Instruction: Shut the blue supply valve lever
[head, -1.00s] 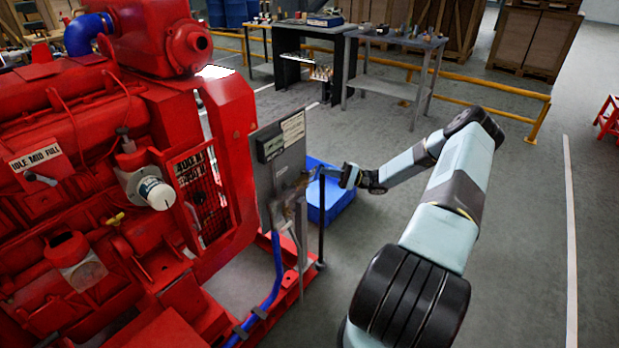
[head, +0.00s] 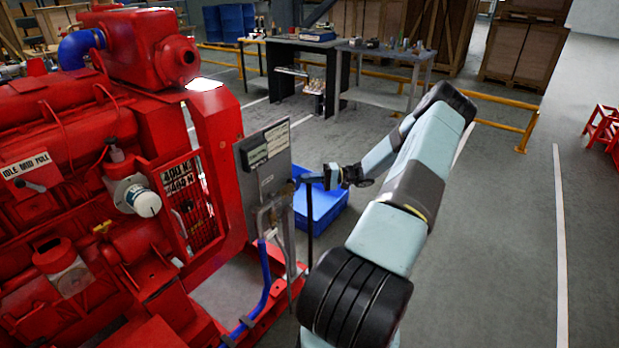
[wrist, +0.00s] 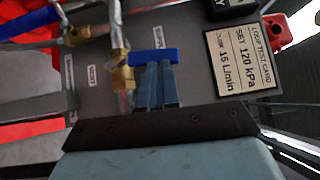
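The blue supply valve lever (wrist: 140,57) lies crosswise in the wrist view, reaching right from a brass valve (wrist: 122,78) on a grey panel. My gripper (wrist: 157,66) has its two narrow fingers close together, with their tips at the lever's near edge. They look shut, side by side along the lever rather than around it. I cannot tell whether they touch it. In the head view my gripper (head: 318,178) is at the right edge of the grey panel (head: 263,160); the lever is too small there to make out.
Pipes and brass fittings (wrist: 117,48) run close left of my fingers. The red engine (head: 100,190) stands left, a blue bin (head: 325,210) behind my gripper. The floor to the right is open.

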